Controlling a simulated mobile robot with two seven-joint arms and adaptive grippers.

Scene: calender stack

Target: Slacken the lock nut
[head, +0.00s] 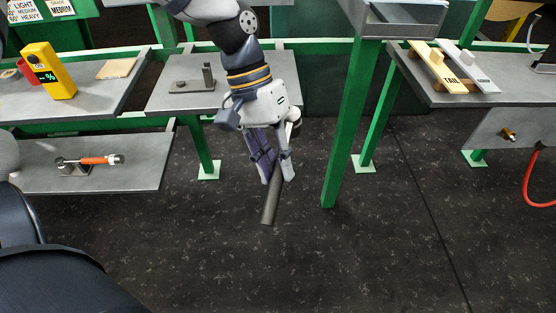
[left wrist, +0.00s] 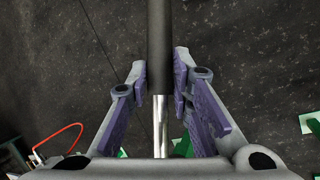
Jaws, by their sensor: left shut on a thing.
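My left gripper (head: 276,170) is shut on a dark round handle (head: 270,205), which hangs tilted below the fingers over the open floor. In the left wrist view the gripper (left wrist: 160,85) has its fingers on both sides of the dark handle (left wrist: 158,45). A bright metal shank (left wrist: 160,120) runs from the handle toward the palm; its far end is hidden. A small brass fitting (head: 508,134) sits on a grey panel at the right. I cannot tell whether it is the lock nut. My right gripper is not in view.
A green post (head: 350,130) stands just right of the gripper. Grey shelves at the left hold a yellow meter (head: 50,70) and an orange-handled tool (head: 95,160). TAIL and another labelled block lie on the right table (head: 425,92). A red hose (head: 526,185) hangs at far right.

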